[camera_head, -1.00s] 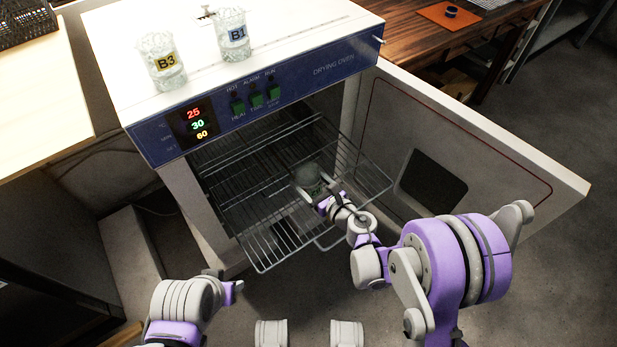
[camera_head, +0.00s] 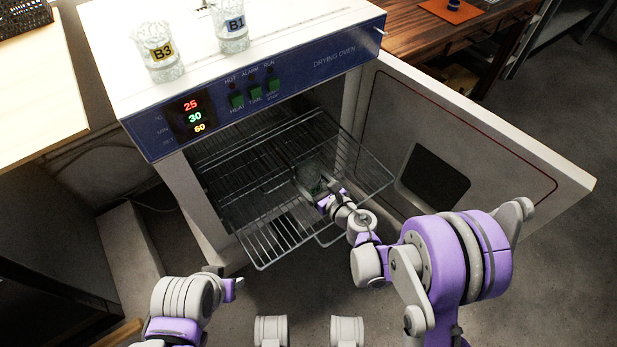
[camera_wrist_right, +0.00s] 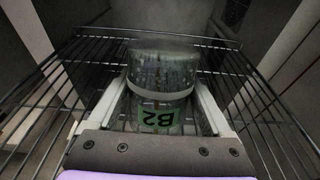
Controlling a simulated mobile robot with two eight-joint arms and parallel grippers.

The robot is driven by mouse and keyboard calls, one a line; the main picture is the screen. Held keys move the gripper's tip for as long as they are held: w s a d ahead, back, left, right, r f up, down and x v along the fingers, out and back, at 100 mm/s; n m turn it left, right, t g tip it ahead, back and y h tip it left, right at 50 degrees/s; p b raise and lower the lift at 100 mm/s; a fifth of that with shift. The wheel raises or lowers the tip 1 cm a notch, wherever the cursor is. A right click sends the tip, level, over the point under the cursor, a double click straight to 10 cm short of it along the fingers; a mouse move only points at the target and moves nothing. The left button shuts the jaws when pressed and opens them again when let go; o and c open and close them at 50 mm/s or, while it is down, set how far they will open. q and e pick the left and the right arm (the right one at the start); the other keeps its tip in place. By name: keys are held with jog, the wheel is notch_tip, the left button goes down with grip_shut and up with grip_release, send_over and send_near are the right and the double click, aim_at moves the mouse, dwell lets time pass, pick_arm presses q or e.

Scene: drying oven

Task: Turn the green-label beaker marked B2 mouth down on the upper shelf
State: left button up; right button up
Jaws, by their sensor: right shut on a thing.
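The clear beaker B2 (camera_wrist_right: 162,75) stands between the fingers of my right gripper (camera_head: 317,192). Its green label (camera_wrist_right: 160,118) reads upside down in the right wrist view, and its closed end appears uppermost, so it looks mouth down. A pale band circles it. My right gripper is shut on it, over the right part of the upper wire shelf (camera_head: 268,238), which is pulled out of the oven. I cannot tell whether the rim touches the wires. My left gripper (camera_head: 234,288) is at the lower left, away from the shelf; its fingers are not clear.
Beakers B3 (camera_head: 158,52) with a yellow label and B1 (camera_head: 232,28) with a blue label stand on the drying oven's top (camera_head: 195,58). The oven door (camera_head: 500,170) hangs open at the right. The shelf's left part is bare.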

jog(key=o, duration=1.2)
jog(key=p+v, duration=0.1)
jog(key=v, duration=0.9)
jog(key=shift+s+d+p, duration=0.25)
jog(key=shift+s+p, duration=0.05)
jog(key=shift+s, duration=0.05)
